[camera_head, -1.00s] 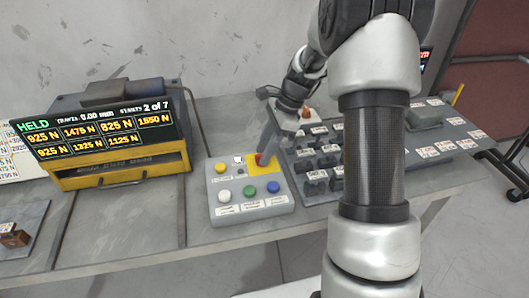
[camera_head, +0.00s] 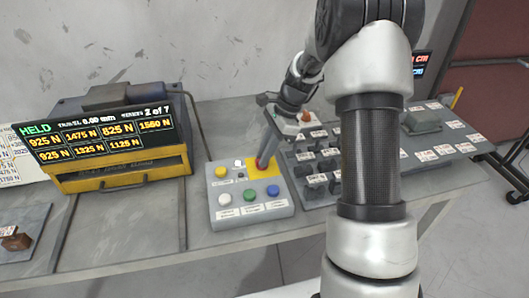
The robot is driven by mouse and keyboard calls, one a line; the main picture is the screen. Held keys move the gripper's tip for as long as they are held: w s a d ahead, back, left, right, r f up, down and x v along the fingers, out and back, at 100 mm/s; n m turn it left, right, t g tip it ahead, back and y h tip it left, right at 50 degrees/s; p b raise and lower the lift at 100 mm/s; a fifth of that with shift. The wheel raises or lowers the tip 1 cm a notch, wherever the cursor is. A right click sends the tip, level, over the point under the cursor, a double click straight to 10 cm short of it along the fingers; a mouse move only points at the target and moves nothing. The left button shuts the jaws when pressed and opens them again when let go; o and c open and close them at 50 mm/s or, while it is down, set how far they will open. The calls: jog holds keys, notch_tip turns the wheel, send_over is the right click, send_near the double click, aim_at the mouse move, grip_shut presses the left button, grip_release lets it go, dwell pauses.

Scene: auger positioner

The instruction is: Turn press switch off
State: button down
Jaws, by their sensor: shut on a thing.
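The grey control box (camera_head: 251,213) stands on the bench at the centre of the head view. A red control (camera_head: 261,163) sits on its yellow patch (camera_head: 273,171); it looks like the press switch, but I cannot read its label. My gripper (camera_head: 264,160) reaches down from the upper right, and its grey fingers end at the red control. The fingers are shut on the red control, which they partly hide. A yellow, a white, a blue and a green button (camera_head: 273,187) are on the box, apart from my fingers.
A yellow-framed display (camera_head: 119,177) at left reads HELD with several force values. A panel of dark clips or blocks (camera_head: 318,180) lies right of the box, partly hidden by my arm. A small plate (camera_head: 22,229) lies at far left. Bench between display and box is clear.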

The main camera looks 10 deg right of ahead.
jog(key=n+p, duration=0.1)
jog(key=n, duration=0.1)
jog(key=n+g+p, duration=0.1)
jog(key=n+p, duration=0.1)
jog(key=shift+w+r+g, duration=0.15)
jog(key=shift+r+g, duration=0.05)
jog(key=shift+g, duration=0.1)
jog(key=n+p, duration=0.1)
jog(key=n, duration=0.1)
jog(key=n+g+h+p, duration=0.1)
jog(key=n, duration=0.1)
jog(key=shift+w+a+n+h+p, duration=0.15)
jog(key=shift+n+h+p, duration=0.15)
jog(key=shift+p, duration=0.05)
jog(key=n, duration=0.2)
jog(key=n+g+h+p, duration=0.1)
jog(key=n, duration=0.1)
jog(key=shift+w+a+f+n+h, duration=0.1)
jog(key=shift+n+h, duration=0.2)
jog(key=shift+a+n+h+p, duration=0.1)
jog(key=shift+n+h+p, duration=0.45)
jog(key=shift+n, duration=1.25)
jog(key=c, duration=1.8)
grip_release()
jog(key=shift+o, duration=0.2)
